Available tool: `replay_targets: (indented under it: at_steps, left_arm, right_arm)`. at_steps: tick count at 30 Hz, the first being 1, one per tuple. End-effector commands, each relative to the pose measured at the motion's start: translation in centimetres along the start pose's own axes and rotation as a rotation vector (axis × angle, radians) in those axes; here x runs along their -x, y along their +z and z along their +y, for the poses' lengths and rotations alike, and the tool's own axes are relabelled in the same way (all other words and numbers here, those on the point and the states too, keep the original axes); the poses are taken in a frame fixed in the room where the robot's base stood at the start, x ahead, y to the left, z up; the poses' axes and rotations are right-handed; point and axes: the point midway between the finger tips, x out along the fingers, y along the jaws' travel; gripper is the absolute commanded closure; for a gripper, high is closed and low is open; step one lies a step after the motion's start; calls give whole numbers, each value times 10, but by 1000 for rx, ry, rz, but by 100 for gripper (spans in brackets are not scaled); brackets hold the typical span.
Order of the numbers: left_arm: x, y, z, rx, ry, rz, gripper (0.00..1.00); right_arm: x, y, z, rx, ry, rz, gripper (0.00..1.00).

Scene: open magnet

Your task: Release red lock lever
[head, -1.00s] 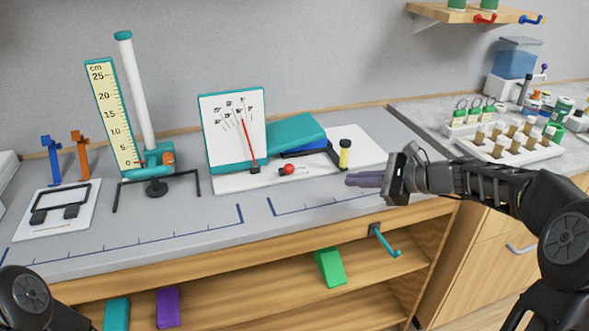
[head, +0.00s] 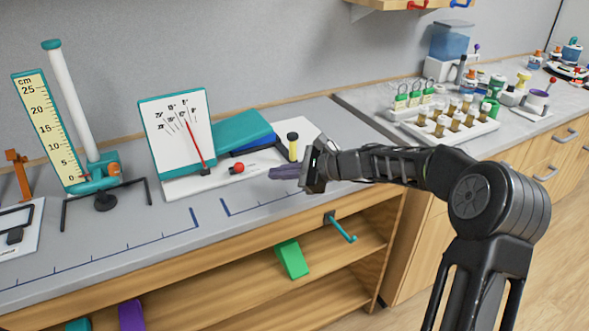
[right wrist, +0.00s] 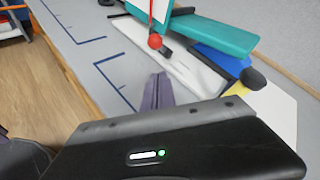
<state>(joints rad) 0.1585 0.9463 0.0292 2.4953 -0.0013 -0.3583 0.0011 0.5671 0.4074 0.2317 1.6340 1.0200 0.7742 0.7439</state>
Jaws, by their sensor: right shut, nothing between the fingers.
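A small lever with a red ball knob (head: 239,168) stands on the white base board (head: 186,188), in front of the teal block (head: 232,131). The red knob also shows in the right wrist view (right wrist: 155,41), at the upper middle. My right gripper (head: 272,174) is shut and empty, over the front edge of the board, to the right of the red knob and apart from it. Its purple-grey fingers (right wrist: 158,90) point towards the knob side in the wrist view. A dial board with a red needle (head: 195,142) stands left of the knob. My left gripper is out of view.
A post with a yellow band and black top (head: 293,150) stands close behind my right gripper. A blue part (head: 252,146) lies beside it. A teal hook (head: 340,228) sticks out from the bench front. The bench top (head: 130,235) in front is clear.

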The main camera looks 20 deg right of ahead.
Motion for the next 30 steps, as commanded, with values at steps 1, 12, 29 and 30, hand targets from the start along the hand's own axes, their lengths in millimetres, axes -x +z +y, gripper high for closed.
replay_targets:
  at_steps: [1, 12, 29, 30]
  left_arm:
    - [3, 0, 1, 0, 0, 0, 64]
    - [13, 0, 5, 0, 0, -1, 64]
    - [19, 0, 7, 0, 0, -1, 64]
    - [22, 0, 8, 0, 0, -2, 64]
  right_arm:
    - [-11, 2, 1, -1, 4, -3, 100]
    - [-49, 27, 0, 0, 2, -1, 100]
    - [-50, 31, -1, -4, 7, 6, 100]
    - [-50, 32, -2, -8, 10, 9, 100]
